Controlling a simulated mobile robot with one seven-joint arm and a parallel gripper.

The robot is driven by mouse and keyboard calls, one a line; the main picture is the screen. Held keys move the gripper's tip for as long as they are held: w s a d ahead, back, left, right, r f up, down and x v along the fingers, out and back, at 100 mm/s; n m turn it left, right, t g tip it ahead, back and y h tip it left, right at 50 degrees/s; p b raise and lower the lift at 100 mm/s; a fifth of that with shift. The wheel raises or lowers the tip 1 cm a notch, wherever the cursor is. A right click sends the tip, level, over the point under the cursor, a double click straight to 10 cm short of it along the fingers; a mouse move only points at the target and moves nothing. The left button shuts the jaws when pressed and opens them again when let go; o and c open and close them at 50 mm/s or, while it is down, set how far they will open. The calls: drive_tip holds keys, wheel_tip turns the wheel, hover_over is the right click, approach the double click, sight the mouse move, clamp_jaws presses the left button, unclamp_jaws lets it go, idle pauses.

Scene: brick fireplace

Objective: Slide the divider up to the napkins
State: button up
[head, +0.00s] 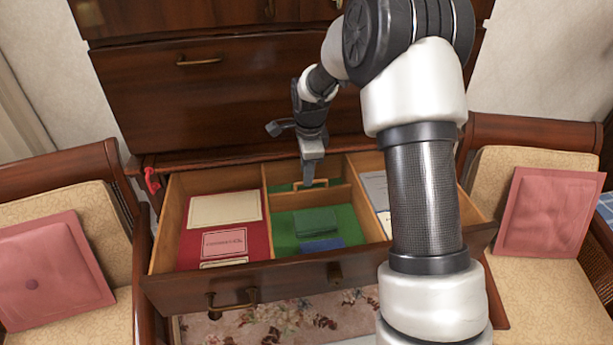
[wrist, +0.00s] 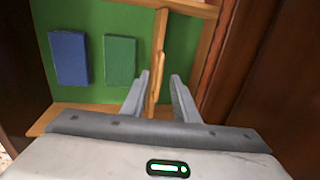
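The open drawer's middle compartment is lined green. A wooden divider with a raised handle (head: 311,184) crosses it near the back; the divider (wrist: 161,20) also shows in the wrist view. Two folded napkins lie in front of it, apart from the divider: a green one (head: 316,222) and a blue one (head: 322,245). They show in the wrist view as the green napkin (wrist: 120,60) and blue napkin (wrist: 69,58). My gripper (head: 312,172) points down over the divider. In the wrist view my open fingers (wrist: 160,98) stand either side of the wooden handle, with gaps.
The left compartment holds cards (head: 224,209) on red lining, and the right one holds papers (head: 376,190). The drawer front (head: 290,283) and side walls border the space. Green floor between divider and green napkin is clear. Chairs with pink cushions (head: 552,212) flank the drawer.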

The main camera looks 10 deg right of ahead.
sight(311, 194)
drive_tip(key=shift+w+f, duration=0.25)
drive_tip(key=shift+f, duration=0.9)
clamp_jaws()
idle(0.6)
